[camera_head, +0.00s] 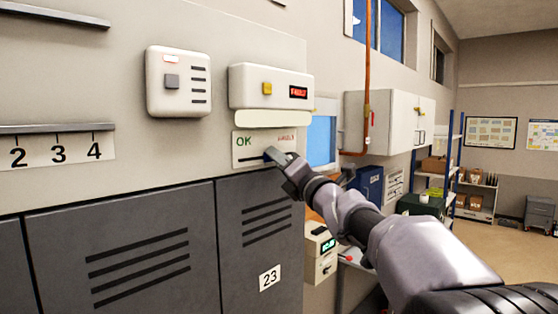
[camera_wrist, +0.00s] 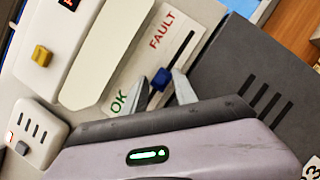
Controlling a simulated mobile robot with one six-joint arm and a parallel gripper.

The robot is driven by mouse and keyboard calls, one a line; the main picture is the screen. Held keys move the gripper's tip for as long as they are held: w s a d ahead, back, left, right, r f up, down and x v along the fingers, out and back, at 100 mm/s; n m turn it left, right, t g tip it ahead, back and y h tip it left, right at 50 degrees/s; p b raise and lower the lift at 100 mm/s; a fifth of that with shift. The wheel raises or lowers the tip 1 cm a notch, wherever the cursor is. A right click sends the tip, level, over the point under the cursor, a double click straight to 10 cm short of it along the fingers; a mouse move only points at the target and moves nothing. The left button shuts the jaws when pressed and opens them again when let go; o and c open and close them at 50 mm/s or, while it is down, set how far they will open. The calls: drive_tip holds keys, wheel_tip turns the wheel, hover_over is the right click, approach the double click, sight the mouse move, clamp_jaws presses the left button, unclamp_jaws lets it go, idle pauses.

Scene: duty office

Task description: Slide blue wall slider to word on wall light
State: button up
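The white slider plate (camera_head: 250,141) is on the wall, with green OK at its left end and red FAULT at its right end. The blue slider (camera_wrist: 160,79) sits in the dark slot, around the middle between the two words. The wall light is a red display on the white box (camera_head: 245,85) above; it appears to read FAULT. My gripper (camera_head: 274,156) is at the plate and covers part of the slot in the head view. In the wrist view, its two fingers (camera_wrist: 161,88) stand apart on either side of the blue slider, with small gaps visible.
A yellow knob (camera_head: 267,88) is on the box beside the display. A pale blank strip (camera_head: 272,119) lies between box and plate. Another white switch box (camera_head: 179,82) is to the left. Grey vented doors (camera_head: 130,255) are below. A numbered strip (camera_head: 55,150) is at far left.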

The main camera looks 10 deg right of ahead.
drive_tip(key=shift+d, duration=0.1)
clamp_jaws()
idle(1.1)
